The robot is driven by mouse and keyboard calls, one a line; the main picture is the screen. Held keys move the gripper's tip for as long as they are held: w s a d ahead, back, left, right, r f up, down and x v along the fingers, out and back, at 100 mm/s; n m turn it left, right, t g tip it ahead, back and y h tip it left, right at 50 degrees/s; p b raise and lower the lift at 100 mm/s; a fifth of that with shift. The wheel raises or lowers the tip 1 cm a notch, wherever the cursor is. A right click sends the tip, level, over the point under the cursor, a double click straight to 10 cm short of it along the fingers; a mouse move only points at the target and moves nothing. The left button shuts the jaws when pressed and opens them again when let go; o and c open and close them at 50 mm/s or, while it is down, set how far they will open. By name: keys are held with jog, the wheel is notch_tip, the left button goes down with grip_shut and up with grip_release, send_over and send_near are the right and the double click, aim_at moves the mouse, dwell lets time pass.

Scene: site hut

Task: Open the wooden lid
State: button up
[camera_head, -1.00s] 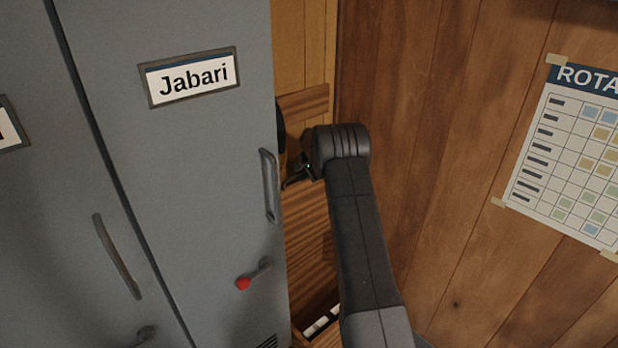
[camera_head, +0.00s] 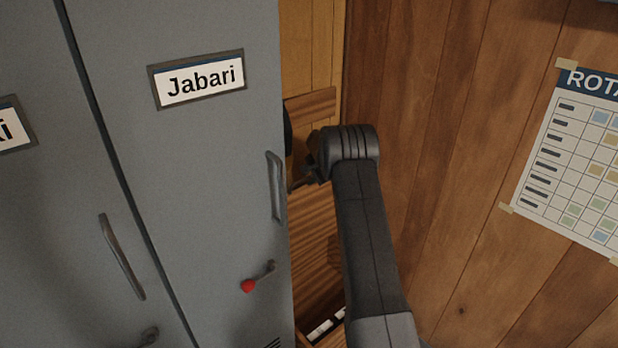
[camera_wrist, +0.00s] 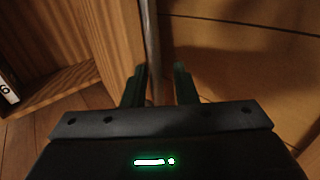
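The wooden lid (camera_head: 312,225) is a brown panel with cross grain, partly hidden behind the grey locker and my arm. It appears raised steeply above a wooden box (camera_head: 327,340) at the bottom. In the wrist view a wooden panel edge (camera_wrist: 122,45) stands beside a thin grey bar (camera_wrist: 152,45); I cannot tell whether this bar is the lid's handle. My gripper (camera_wrist: 159,82) has its fingers apart, with the bar between them, nearer the left finger. In the head view my gripper (camera_head: 300,178) is mostly hidden beside the locker.
A plank wall (camera_head: 440,150) with a rota sheet (camera_head: 580,165) is at right. White items (camera_head: 322,328) lie in the box.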

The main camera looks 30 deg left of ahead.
jog(key=b+v, duration=0.2)
jog(key=v, duration=1.1)
jog(key=shift+r, duration=0.2)
jog(key=p+x, duration=0.2)
jog(key=x, duration=1.1)
jog(key=shift+a+f, duration=0.1)
jog(key=shift+f, duration=0.1)
jog(key=shift+a+f, duration=0.15)
jog(key=shift+f, duration=0.05)
jog(key=shift+f, duration=0.1)
